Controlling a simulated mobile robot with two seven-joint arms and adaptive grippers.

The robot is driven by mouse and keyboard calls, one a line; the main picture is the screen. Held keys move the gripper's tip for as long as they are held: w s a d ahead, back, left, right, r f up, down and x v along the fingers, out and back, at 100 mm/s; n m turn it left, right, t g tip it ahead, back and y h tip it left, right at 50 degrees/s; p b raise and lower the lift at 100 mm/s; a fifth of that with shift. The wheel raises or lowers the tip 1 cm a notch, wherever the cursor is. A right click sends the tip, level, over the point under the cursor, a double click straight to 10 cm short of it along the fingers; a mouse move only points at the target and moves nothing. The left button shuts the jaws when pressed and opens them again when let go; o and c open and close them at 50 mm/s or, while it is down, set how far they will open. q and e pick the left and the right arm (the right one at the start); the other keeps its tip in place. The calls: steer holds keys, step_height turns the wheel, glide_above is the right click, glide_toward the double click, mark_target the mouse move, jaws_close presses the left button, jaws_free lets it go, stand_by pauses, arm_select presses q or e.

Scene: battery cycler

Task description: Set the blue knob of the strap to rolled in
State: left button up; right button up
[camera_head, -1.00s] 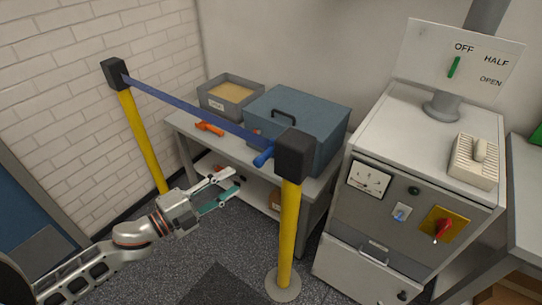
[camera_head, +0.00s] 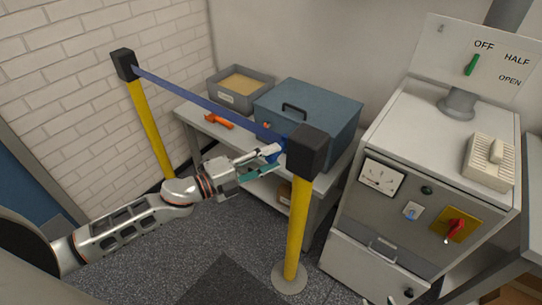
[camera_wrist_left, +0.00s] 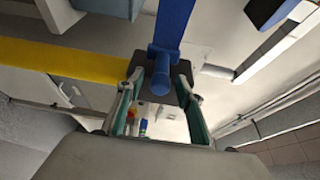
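A blue strap (camera_head: 200,102) runs taut from the black head of the far post (camera_head: 125,65) to the black head of the near post (camera_head: 307,150). The blue knob (camera_head: 279,155) sits at the left side of the near head, partly covered by my gripper. In the left wrist view the knob (camera_wrist_left: 157,83) sticks out toward the camera, between the two fingers. My left gripper (camera_head: 268,162) is open, its fingers on either side of the knob; I cannot tell whether they touch it. It also shows in the wrist view (camera_wrist_left: 160,82).
A workbench behind the strap holds a blue toolbox (camera_head: 325,120), a grey bin (camera_head: 225,98) and an orange tool (camera_head: 219,121). A grey cabinet (camera_head: 400,250) with a red switch (camera_head: 453,228) stands right of the near yellow post (camera_head: 298,230).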

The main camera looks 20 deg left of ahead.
arm_select(q)
steer(key=shift+w+d, duration=0.15)
steer(key=shift+w, duration=0.05)
jaws_close()
